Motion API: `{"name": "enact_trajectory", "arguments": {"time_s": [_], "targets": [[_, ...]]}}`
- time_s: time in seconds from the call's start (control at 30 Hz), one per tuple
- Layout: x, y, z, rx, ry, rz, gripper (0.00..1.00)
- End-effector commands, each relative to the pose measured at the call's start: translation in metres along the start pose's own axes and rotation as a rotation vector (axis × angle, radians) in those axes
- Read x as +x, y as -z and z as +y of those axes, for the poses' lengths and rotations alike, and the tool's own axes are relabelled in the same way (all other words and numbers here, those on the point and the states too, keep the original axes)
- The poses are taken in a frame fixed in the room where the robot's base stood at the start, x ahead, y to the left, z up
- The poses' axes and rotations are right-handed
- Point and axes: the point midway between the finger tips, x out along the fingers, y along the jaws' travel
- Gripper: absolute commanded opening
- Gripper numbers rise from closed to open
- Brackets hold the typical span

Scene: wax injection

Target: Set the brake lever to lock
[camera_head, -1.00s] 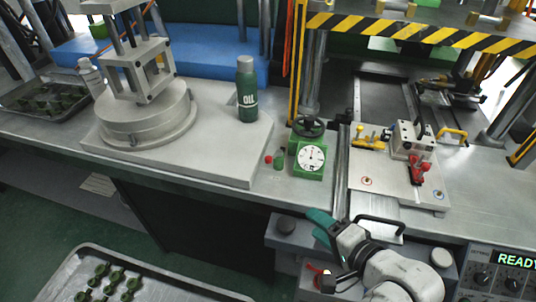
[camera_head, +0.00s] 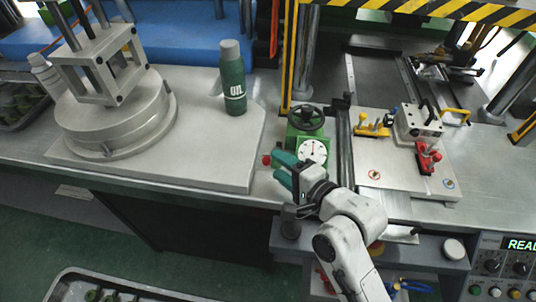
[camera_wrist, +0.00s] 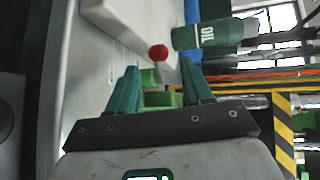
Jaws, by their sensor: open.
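A small lever with a red ball knob (camera_head: 266,160) stands beside the green gauge unit with a handwheel (camera_head: 306,127) and white dial (camera_head: 313,152). No label shows that it is the brake lever. My gripper (camera_head: 279,168), with green fingers, is open just right of the red knob, its fingertips pointing at it. In the wrist view the red knob (camera_wrist: 158,52) is ahead of the open gripper (camera_wrist: 160,72), between the lines of the fingers and apart from them. Green parts show between the fingers. The lever's lower part is mostly hidden.
A green oil bottle (camera_head: 233,78) stands on the grey base plate (camera_head: 215,160) behind the knob. A fixture plate (camera_head: 400,182) with yellow (camera_head: 372,127) and red (camera_head: 428,157) clamps lies right. A striped yellow-black guard (camera_head: 460,10) hangs above. A control panel (camera_head: 505,265) is at lower right.

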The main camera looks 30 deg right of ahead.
Motion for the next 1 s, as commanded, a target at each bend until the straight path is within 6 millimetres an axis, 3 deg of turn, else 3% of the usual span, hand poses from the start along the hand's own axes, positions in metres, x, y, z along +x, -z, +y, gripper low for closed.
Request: {"name": "enact_trajectory", "arguments": {"time_s": [0.1, 0.3, 0.7, 1.0], "targets": [[0.022, 0.000, -0.001, -0.001, 0.000, -0.001, 0.50], [0.045, 0.000, 0.000, 0.000, -0.001, 0.000, 0.50], [0.053, 0.000, 0.000, 0.000, 0.000, 0.000, 0.50], [0.052, 0.000, 0.001, -0.001, -0.001, 0.001, 0.24]]}}
